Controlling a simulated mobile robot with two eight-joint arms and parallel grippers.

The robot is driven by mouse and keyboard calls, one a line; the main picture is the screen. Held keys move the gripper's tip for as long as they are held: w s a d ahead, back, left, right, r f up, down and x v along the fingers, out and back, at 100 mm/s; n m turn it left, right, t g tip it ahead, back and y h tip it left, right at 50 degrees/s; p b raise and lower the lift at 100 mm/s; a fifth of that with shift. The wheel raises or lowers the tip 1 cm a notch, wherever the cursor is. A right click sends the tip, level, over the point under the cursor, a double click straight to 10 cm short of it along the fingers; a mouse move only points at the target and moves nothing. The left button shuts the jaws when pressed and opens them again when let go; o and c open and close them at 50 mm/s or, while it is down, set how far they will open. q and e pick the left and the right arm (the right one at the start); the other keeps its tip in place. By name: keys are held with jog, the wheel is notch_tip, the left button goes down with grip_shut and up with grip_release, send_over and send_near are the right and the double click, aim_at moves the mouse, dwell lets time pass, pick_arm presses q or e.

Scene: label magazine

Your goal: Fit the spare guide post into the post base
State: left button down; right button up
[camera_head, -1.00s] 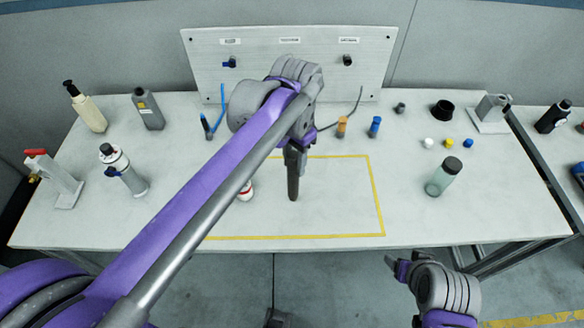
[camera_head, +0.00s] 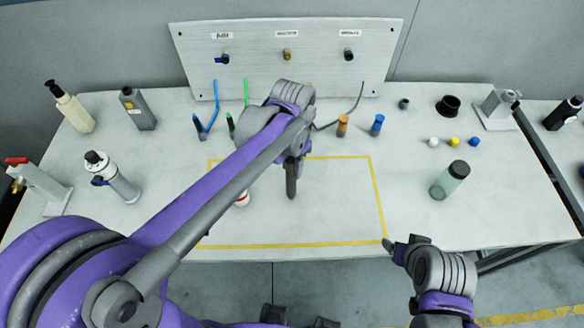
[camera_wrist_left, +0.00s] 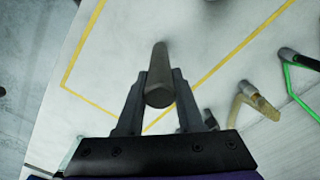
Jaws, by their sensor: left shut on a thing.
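My left gripper (camera_head: 292,160) is shut on a dark grey cylindrical post (camera_head: 291,183), which hangs roughly upright inside the yellow outline. In the left wrist view the post (camera_wrist_left: 160,68) is between the two fingers (camera_wrist_left: 159,80), its round end facing the camera. Whether its lower end touches the table is unclear. A black round cup-like piece (camera_head: 448,105) stands at the back right, and a small grey cylinder (camera_head: 404,104) is left of it. I cannot tell which thing is the post base. My right gripper (camera_head: 394,248) is at the front edge, its jaws unclear.
A yellow outline (camera_head: 377,200) marks the table's middle. A red-and-white item (camera_head: 242,198) is partly hidden by my left arm. Small caps (camera_head: 453,142) and orange and blue pieces (camera_head: 377,125) stand behind. A pegged board (camera_head: 287,58) rises at the back.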

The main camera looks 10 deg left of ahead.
pick_arm(q)
jog(key=shift+f, duration=0.55)
jog(key=c, duration=1)
grip_release()
jog(key=shift+f, duration=0.2)
jog(key=o, duration=0.5)
jog(key=shift+c, duration=0.2)
